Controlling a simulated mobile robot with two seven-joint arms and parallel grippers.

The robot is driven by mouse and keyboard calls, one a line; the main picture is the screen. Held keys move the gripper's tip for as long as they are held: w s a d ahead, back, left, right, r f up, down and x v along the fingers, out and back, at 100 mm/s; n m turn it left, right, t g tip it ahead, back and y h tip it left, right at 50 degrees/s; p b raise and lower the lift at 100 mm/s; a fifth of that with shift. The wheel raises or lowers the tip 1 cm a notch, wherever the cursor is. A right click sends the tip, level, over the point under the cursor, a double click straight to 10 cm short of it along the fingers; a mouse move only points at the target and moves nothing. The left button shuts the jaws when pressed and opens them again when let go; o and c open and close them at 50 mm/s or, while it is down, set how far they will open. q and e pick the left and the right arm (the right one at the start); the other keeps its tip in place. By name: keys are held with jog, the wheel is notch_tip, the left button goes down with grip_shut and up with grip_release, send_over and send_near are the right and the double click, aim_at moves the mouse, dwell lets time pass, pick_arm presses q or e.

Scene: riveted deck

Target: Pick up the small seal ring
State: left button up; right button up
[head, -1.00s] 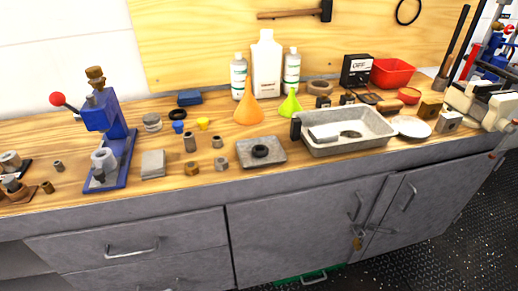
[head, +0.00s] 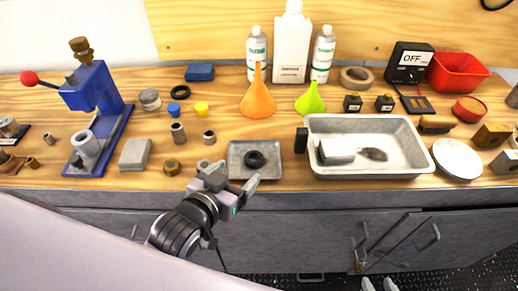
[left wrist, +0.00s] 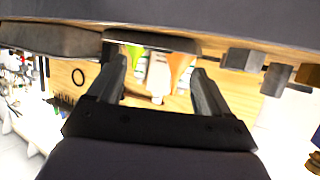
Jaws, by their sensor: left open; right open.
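A thick black ring (head: 255,159) lies in a small grey square tray (head: 241,168) near the bench's front edge. Another black ring (head: 180,92) lies flat farther back, in front of a blue block. I cannot tell for certain which is the small seal ring. My left gripper (head: 228,175) is open and empty at the tray's front left corner, with the black ring beyond its fingers. Its two spread fingers also show in the left wrist view (left wrist: 158,65), with no ring visible between them. My right gripper (head: 379,284) shows only as two separate pale fingertips at the bottom edge.
A large metal pan (head: 365,170) stands right of the small tray. A blue press (head: 93,115) stands at left, with a grey block (head: 135,154) and a brass nut (head: 172,167) nearby. Orange (head: 258,98) and green (head: 311,98) funnels stand behind.

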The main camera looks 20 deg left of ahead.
aim_at(251, 163)
pick_arm(q)
jog(key=x, duration=0.5)
jog(key=shift+w+d+r+p, duration=0.15)
jog(key=shift+p, duration=0.15)
jog(key=shift+w+d+f, duration=0.1)
jog(key=shift+w+f, duration=0.25)
jog(key=shift+w, duration=0.25)
jog(key=shift+f, duration=0.15)
jog(key=c, duration=1.4)
